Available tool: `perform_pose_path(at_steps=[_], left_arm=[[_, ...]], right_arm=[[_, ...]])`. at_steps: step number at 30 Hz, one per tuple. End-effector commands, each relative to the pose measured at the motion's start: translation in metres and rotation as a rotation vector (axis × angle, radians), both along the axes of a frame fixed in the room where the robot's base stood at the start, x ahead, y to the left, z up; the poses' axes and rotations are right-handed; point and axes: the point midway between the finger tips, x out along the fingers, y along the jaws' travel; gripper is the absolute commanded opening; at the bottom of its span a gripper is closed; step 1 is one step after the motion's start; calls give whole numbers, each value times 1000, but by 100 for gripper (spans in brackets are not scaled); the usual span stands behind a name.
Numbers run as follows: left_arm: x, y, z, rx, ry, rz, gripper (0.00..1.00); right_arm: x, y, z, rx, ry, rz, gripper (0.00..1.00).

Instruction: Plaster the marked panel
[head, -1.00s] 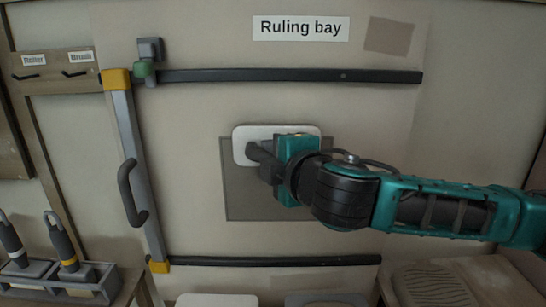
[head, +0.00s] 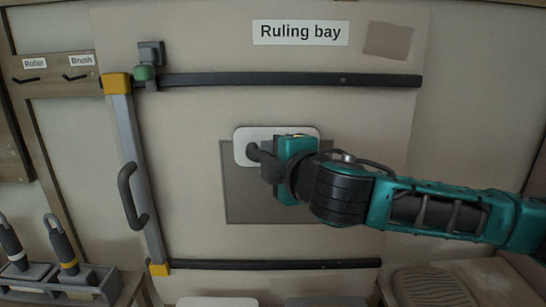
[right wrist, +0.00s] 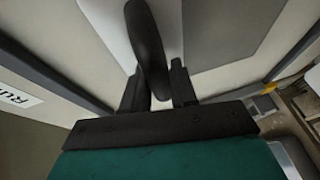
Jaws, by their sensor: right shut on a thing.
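The marked panel (head: 255,210) is a darker grey-brown square on the pale wall board below the "Ruling bay" sign. A white trowel plate (head: 243,135) lies over the panel's upper part and reaches a little above its top edge. My right gripper (head: 266,162) is shut on the trowel's dark handle (right wrist: 147,45), which shows between the fingers in the right wrist view. The plate looks flat against the wall, but I cannot tell whether it touches. The gripper and arm hide part of the panel's right side. My left gripper is not in view.
Dark rails (head: 290,79) run above and below (head: 280,264) the panel. A grey ruling bar (head: 140,180) with yellow ends and a dark handle stands at the left. A tool holder (head: 85,285) is at lower left. A ribbed board (head: 425,285) lies at lower right.

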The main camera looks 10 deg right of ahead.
Motion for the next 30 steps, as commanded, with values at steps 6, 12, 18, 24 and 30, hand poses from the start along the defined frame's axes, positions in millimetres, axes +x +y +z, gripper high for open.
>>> perform_pose_path(at_steps=[6, 12, 18, 24, 30], left_arm=[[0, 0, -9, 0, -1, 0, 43], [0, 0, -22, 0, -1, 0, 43], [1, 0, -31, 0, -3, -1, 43], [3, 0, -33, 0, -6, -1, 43], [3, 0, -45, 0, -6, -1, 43]], right_arm=[[0, 0, -11, 1, -1, 1, 3], [-1, 0, -30, 2, -1, 1, 3], [-1, 1, -45, 2, -2, 1, 3], [-1, 0, -50, 1, -1, 1, 3], [1, 0, -67, 1, -2, 0, 3]])
